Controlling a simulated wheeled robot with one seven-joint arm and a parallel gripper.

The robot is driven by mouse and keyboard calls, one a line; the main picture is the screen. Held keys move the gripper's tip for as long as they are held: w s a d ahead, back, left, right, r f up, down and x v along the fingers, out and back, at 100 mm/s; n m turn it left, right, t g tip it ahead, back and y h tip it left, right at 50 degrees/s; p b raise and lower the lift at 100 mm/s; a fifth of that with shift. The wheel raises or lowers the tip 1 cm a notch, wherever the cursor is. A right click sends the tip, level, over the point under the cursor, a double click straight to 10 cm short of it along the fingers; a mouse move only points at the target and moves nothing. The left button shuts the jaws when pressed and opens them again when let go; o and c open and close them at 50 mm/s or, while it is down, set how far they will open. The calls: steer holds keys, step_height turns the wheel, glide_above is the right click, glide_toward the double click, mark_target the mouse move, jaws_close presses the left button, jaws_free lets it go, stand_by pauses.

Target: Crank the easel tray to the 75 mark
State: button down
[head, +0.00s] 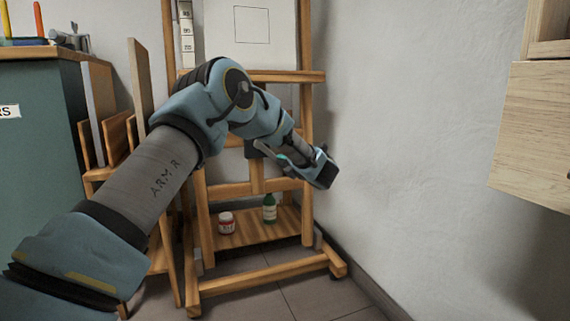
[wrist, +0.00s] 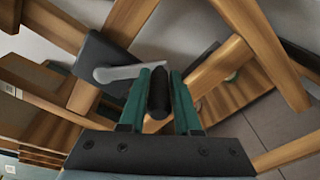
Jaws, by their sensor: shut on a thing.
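The wooden easel (head: 308,120) stands in the corner, with its tray (head: 295,76) across it below a white sheet with a drawn square. A pale scale strip (head: 187,32) with small marks runs up its left side; I cannot read the tray's mark reliably. In the wrist view, a dark crank housing (wrist: 103,62) carries a grey crank arm (wrist: 125,72) ending in a black handle (wrist: 158,92). My gripper (wrist: 158,80) has its green fingers on either side of that handle, shut on it. In the head view, my gripper (head: 268,151) is below the tray, and my arm hides part of the easel.
A red-and-white jar (head: 226,222) and a green bottle (head: 269,208) stand on the easel's lower shelf (head: 245,236). Boards in a wooden rack (head: 110,140) and a green cabinet (head: 40,150) are at left. A wall-mounted wooden cabinet (head: 535,130) is at right.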

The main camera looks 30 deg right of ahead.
steer(key=shift+w+a+r, duration=0.15)
steer(key=shift+w+r, duration=0.05)
steer(key=shift+r, duration=0.25)
steer(key=c, duration=0.9)
jaws_free()
steer(key=shift+o, duration=1.4)
steer(key=shift+f, duration=0.1)
steer(key=shift+s+f, duration=0.1)
steer(key=shift+s, duration=0.1)
steer(key=s+r+p, duration=0.1)
steer(key=s+p, duration=0.2)
steer(key=s, duration=0.7)
steer(key=shift+s+a+r+p, duration=0.25)
steer(key=shift+a+p, duration=0.15)
steer(key=shift+a, duration=0.05)
